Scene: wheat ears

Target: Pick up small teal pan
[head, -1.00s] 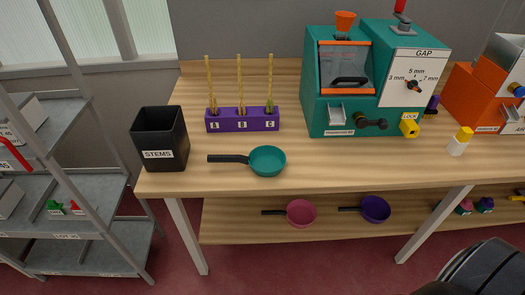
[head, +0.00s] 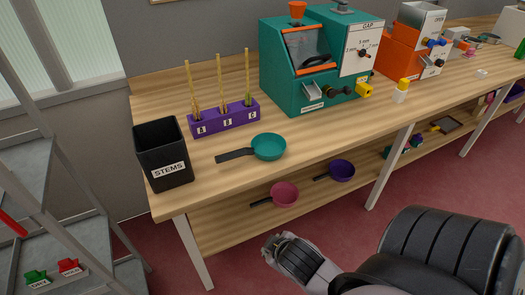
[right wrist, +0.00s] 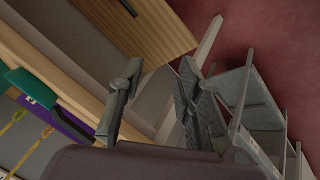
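The small teal pan (head: 268,147) sits upright on the wooden table, its black handle pointing left toward the black STEMS bin. Part of it shows at the left edge of the right wrist view (right wrist: 22,84). My right arm comes in at the lower right of the head view, in front of the table. In the right wrist view my right gripper (right wrist: 160,68) has its two fingers spread, with nothing between them; the pan is off to the left, apart from them. My left gripper is in neither current view.
The STEMS bin (head: 163,155) stands left of the pan. A purple stand (head: 226,118) with wheat ears is behind it, a teal machine (head: 290,85) behind right. Pink (head: 284,195) and purple (head: 341,170) pans lie on the lower shelf. A metal rack (head: 60,215) stands left.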

